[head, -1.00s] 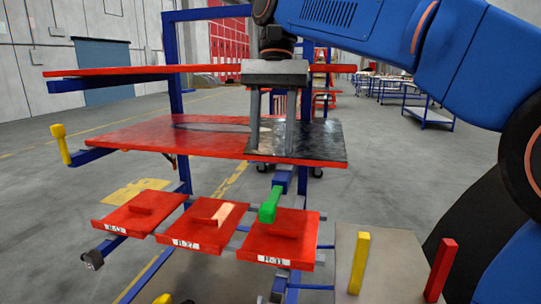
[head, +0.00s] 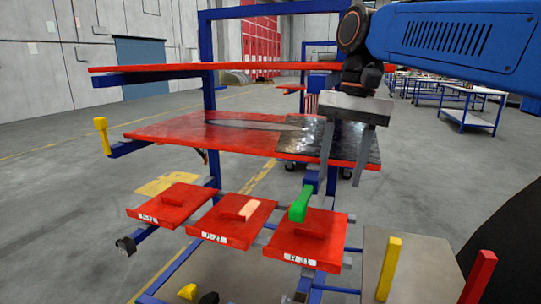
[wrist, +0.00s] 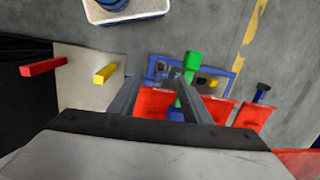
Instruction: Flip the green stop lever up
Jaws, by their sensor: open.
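The green stop lever (head: 300,205) slopes down toward the camera from a blue mount (head: 311,181), beside the right-hand red panel. It also shows in the wrist view (wrist: 193,62), close to the right finger, which partly overlaps it. My gripper (head: 344,172) is open and empty, its fingers pointing down in front of the dark part of the red shelf. In the head view it is above and to the right of the lever. In the wrist view my gripper (wrist: 158,78) has the lever at its right side, not between the fingers. Contact cannot be told.
Three red panels are in a row below the shelf, the right one (head: 305,252) nearest the lever. A yellow post (head: 389,268) and a red post (head: 478,278) stand at the right.

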